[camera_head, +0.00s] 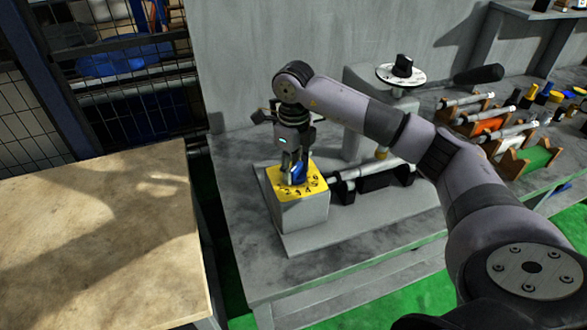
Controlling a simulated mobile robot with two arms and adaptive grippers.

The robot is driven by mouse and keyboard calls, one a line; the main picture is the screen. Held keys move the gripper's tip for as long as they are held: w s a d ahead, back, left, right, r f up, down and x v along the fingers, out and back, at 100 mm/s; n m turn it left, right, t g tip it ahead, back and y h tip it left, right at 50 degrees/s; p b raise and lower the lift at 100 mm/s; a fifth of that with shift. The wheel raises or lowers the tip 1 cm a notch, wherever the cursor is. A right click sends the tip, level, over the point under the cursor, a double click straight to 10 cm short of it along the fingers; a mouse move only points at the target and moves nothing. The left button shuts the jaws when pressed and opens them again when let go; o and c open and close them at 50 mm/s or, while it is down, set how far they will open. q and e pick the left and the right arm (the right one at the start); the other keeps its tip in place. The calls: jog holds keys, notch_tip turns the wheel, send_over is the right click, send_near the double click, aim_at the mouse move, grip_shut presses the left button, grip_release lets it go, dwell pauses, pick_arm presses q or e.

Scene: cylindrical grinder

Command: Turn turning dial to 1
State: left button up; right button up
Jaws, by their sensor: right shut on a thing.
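The turning dial (299,174) is a small blue knob on top of a grey box with a yellow number plate (283,190). Several black digits show along the plate's near and right edges. My right gripper (294,170) reaches down onto the dial from above and is shut on it. The fingers cover part of the knob, so its pointer and exact setting cannot be read. My left gripper is not in view.
The grey box (302,214) stands on a grey machine table (262,262). A shaft in black holders (373,181) lies just right of it. Racks with shafts (530,158) stand at the right. A bare wooden tabletop (95,240) is at the left.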

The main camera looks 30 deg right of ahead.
jog(key=shift+d+m, duration=0.2)
jog(key=shift+m, duration=2)
jog(key=shift+w, duration=0.1)
jog(key=o, duration=1.1)
notch_tip(320, 180, up, 12)
jog(key=shift+r, duration=0.1)
